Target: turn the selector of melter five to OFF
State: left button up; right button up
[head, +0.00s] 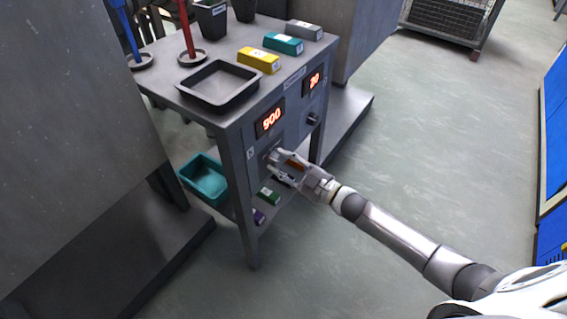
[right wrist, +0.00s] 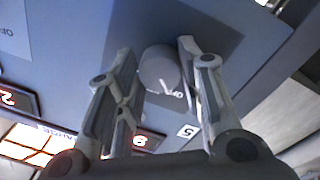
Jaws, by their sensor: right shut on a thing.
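The selector of melter five is a round grey knob (right wrist: 158,68) on the grey panel in the right wrist view. A white pointer mark on it lies close to the small OFF lettering (right wrist: 180,95); I cannot tell if they line up exactly. A plate marked 5 (right wrist: 188,131) is beside it. My right gripper (right wrist: 157,52) is shut on the knob, one finger on each side. In the head view my right gripper (head: 281,159) is at the panel under the lit display reading 500 (head: 270,118), and hides the knob. My left gripper is not in view.
A second display reading 20 (head: 314,81) and another knob (head: 313,118) are farther right on the panel. The bench top holds a black tray (head: 217,84) and yellow, teal and grey blocks. A teal bin (head: 205,179) sits on the lower shelf.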

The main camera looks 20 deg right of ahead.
jog(key=o, duration=1)
jog(key=shift+o, duration=0.2)
jog(key=v, duration=1.2)
jog(key=shift+a, duration=0.1)
